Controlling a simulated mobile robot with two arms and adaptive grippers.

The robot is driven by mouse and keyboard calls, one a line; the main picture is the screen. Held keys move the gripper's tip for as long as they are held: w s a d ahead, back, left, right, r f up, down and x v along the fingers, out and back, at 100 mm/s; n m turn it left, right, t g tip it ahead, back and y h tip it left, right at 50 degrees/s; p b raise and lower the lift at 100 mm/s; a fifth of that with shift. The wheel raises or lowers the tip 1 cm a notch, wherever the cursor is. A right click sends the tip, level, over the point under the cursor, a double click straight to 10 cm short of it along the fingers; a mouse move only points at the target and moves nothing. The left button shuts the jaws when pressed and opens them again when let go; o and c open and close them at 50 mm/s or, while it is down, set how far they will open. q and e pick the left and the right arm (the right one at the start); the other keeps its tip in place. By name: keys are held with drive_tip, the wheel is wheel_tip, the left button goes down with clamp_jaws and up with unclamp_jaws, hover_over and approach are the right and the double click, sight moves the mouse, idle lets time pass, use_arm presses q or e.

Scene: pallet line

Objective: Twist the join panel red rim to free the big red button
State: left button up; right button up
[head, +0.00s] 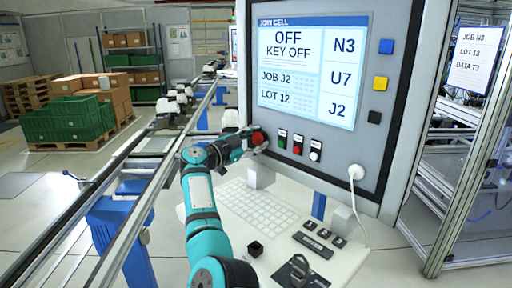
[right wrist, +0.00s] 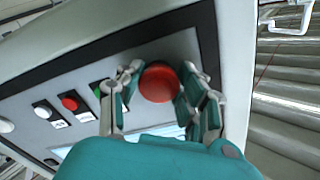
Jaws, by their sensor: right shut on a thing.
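The big red button (head: 258,138) is on the lower left of the grey join panel (head: 375,105). Its round red top also shows in the right wrist view (right wrist: 159,82). My right gripper (head: 247,141) reaches it from the left, and in the right wrist view its fingers (right wrist: 162,76) stand on both sides of the red rim, shut on it. The fingers and the red top hide the button's base. The panel screen (head: 312,60) reads OFF, KEY OFF, JOB J2, LOT 12. My left gripper is not in view.
Small green, red and white buttons (head: 298,144) sit just right of the red one. Below are a shelf with a keyboard (head: 245,203) and a small black block (head: 255,249). A rail conveyor (head: 130,180) runs at left. A white cable (head: 357,190) hangs from the panel.

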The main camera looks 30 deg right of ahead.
sight(263, 105)
drive_tip(key=shift+m+b, duration=0.8)
drive_tip(key=shift+m, duration=0.3)
drive_tip(key=o, duration=1.2)
drive_tip(key=shift+w+d, duration=0.1)
drive_tip(key=shift+r, duration=0.1)
wheel_tip(263, 105, up, 10)
drive_tip(key=shift+f, duration=0.15)
